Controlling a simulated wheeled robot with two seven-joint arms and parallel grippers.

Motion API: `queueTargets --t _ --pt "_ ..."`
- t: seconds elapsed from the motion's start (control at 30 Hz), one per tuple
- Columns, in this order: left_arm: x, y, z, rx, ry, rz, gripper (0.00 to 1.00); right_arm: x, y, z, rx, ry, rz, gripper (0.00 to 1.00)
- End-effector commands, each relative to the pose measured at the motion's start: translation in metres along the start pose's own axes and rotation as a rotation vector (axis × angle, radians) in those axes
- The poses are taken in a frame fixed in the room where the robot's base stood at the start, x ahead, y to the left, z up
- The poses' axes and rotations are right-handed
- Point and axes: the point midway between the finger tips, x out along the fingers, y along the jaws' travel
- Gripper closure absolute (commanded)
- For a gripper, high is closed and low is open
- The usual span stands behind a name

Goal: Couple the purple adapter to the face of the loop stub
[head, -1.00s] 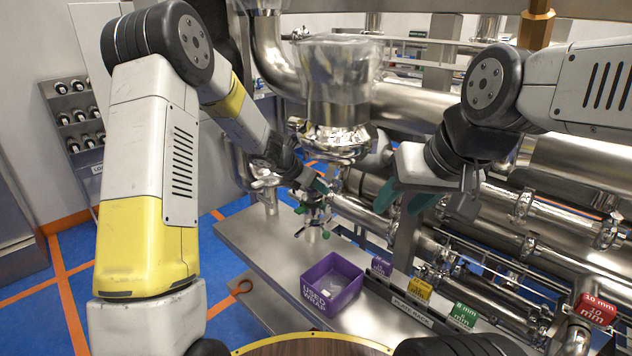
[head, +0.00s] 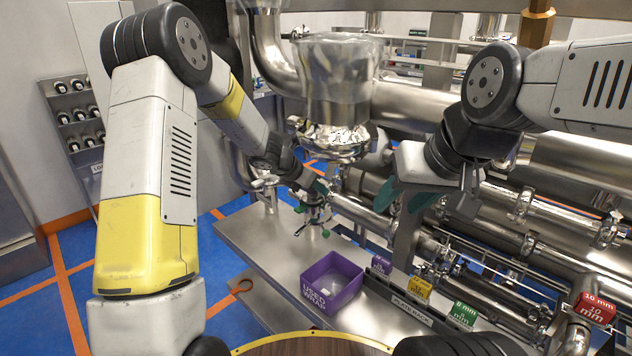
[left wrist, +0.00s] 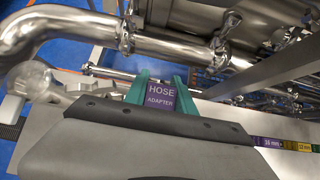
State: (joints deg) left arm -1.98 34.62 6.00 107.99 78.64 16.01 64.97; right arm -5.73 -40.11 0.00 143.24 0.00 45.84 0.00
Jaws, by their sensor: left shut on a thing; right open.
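The purple hose adapter (left wrist: 160,97) sits between the teal fingers of my left gripper (left wrist: 160,90) in the left wrist view, its "HOSE ADAPTER" label facing the camera. In the head view my left gripper (head: 322,187) is shut on it beside a steel fitting with green handles (head: 316,215) on the bench; the adapter is hardly visible there. I cannot tell which steel end is the loop stub, or whether the adapter touches anything. My right gripper (head: 402,197) is open and empty, with teal fingers apart, right of the left one.
A purple "USED WRAP" bin (head: 308,291) stands on the steel bench (head: 262,243). A plate rack (head: 411,309) with purple, yellow, green and red size tags runs to its right. A vessel wrapped in clear film (head: 335,80) stands behind the grippers. Large steel pipes (head: 440,105) fill the right side.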

Motion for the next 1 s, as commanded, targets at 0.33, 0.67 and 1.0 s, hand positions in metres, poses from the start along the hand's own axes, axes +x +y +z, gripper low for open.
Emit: queueTargets --t 0.33,0.67,1.0 --pt "0.0053 -0.0001 -0.0051 0.000 -0.001 -0.001 1.00 0.0000 0.0000 0.0000 0.000 0.000 0.000 0.54" --pt "0.0016 0.0000 -0.0011 0.002 -0.002 0.000 1.00 0.0000 0.0000 0.0000 0.000 0.000 0.000 0.54" --pt "-0.0030 0.0000 0.0032 0.001 -0.001 0.000 1.00 0.0000 0.0000 0.0000 0.000 0.000 0.000 0.54"
